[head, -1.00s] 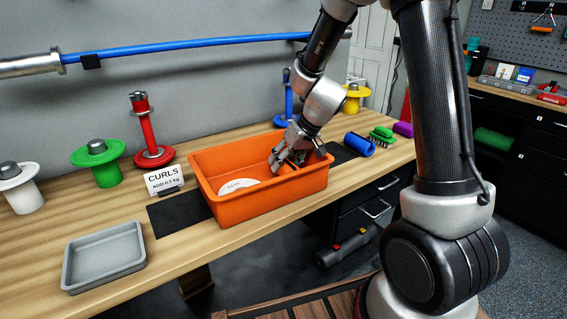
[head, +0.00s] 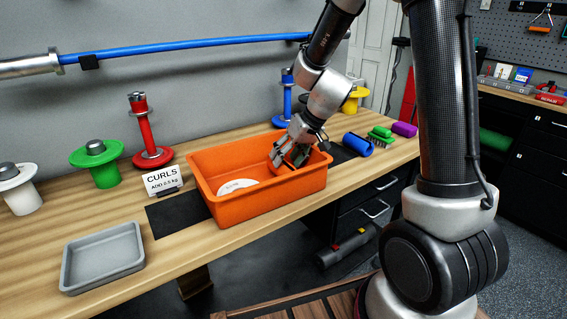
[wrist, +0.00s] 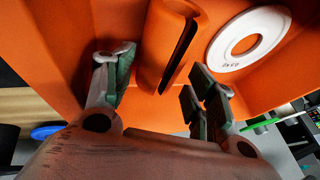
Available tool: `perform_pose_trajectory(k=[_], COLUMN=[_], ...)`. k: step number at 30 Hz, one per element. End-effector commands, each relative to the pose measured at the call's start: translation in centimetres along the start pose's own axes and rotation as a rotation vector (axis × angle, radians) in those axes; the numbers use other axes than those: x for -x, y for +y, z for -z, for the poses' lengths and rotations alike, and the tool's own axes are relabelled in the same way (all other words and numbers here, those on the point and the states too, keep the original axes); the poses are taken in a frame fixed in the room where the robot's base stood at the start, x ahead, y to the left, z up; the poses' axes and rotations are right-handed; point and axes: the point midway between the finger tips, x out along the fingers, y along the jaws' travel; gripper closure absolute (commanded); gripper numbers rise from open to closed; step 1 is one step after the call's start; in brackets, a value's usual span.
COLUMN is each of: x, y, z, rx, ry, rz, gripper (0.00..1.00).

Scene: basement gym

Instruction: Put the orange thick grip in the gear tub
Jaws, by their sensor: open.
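The gear tub (head: 250,206) is an orange open bin on the wooden bench; its orange wall also shows in the wrist view (wrist: 60,40). The orange thick grip (wrist: 168,40) lies inside the tub, seen in the wrist view as a tube with a dark lengthwise slit. My gripper (head: 290,156) reaches into the right end of the tub. In the wrist view my gripper (wrist: 160,84) is open, with fingers on either side of the grip's near end and gaps visible.
A white ring plate (head: 237,186) lies in the tub, also in the wrist view (wrist: 248,38). A grey tray (head: 103,258) sits at front left.

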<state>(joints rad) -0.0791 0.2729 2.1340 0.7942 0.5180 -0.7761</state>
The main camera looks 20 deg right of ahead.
Motion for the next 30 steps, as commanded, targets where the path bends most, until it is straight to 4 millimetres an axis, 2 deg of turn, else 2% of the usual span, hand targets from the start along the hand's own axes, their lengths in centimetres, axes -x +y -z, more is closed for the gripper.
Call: perform_pose_trajectory(k=[3, 9, 13, 21, 23, 26, 30], x=[3.0, 7.0, 8.6, 10.2, 11.5, 15.2, 20.9], y=[0.0, 0.0, 0.0, -0.2, -0.4, -0.8, -0.9], z=[0.1, 0.1, 0.0, -0.5, -1.2, -3.8, -9.6], rx=[0.002, 0.000, 0.001, 0.001, 0.001, 0.000, -0.023], ry=[0.006, 0.003, 0.002, 0.000, 0.000, -0.002, -0.008], rz=[-0.001, -0.002, -0.001, -0.006, -0.018, -0.057, -0.153], gripper=[0.44, 0.44, 0.44, 0.44, 0.44, 0.44, 0.44])
